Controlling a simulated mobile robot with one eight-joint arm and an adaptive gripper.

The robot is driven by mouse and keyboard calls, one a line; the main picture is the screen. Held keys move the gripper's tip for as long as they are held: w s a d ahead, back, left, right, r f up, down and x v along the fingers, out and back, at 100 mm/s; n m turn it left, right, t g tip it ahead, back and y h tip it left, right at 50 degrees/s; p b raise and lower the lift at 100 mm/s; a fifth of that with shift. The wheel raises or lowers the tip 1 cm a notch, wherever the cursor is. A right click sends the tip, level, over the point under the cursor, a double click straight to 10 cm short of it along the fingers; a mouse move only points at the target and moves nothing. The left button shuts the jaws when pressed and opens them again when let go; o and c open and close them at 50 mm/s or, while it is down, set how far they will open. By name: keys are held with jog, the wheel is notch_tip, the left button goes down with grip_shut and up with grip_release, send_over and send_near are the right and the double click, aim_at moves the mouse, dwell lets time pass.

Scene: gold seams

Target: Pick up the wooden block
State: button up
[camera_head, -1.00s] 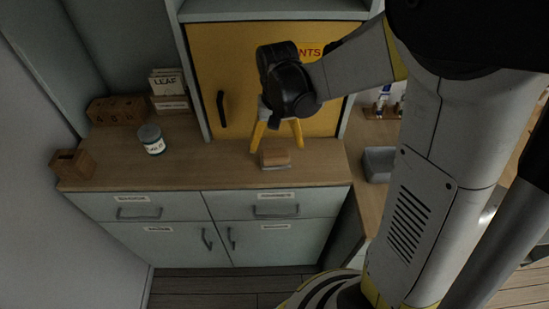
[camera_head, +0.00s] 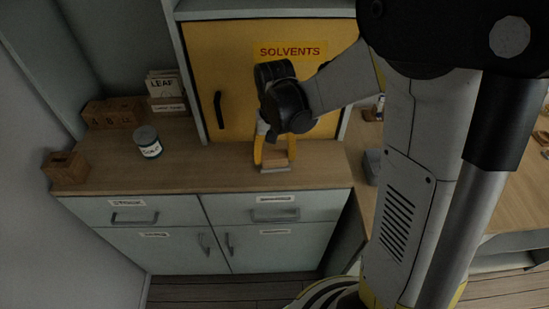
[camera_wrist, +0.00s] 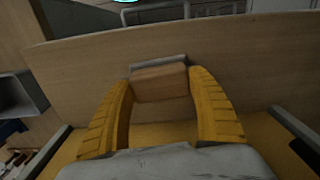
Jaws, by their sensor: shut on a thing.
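The wooden block (camera_head: 275,158) is a small light-brown block on the counter in front of the yellow solvents cabinet. A thin grey piece (camera_head: 276,169) shows at its front lower edge. My gripper (camera_head: 275,160) has yellow fingers that point down, one on each side of the block. In the wrist view the wooden block (camera_wrist: 160,84) lies between the fingertips of my gripper (camera_wrist: 160,80), and the fingers are shut on it. The grey piece (camera_wrist: 158,62) runs along its far side there. I cannot tell whether the block has left the counter.
The yellow cabinet door (camera_head: 235,75) stands close behind my gripper. A labelled jar (camera_head: 148,143), a wooden box (camera_head: 65,168) and a card holder (camera_head: 167,103) are to the left. A grey bin (camera_head: 372,166) is to the right. The counter (camera_head: 210,165) left of the block is clear.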

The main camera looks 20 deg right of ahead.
aim_at(277, 155)
jog(key=shift+r, duration=0.45)
jog(key=r, duration=0.1)
jog(key=r+p, duration=0.2)
jog(key=r, duration=0.1)
jog(key=shift+s+d, duration=0.1)
jog(key=shift+d, duration=0.2)
jog(key=s+d+r+p, duration=0.3)
jog(key=d+r, duration=0.3)
jog(key=d, duration=0.4)
jog(key=shift+s+d+p, duration=0.25)
jog(key=shift+s+p, duration=0.05)
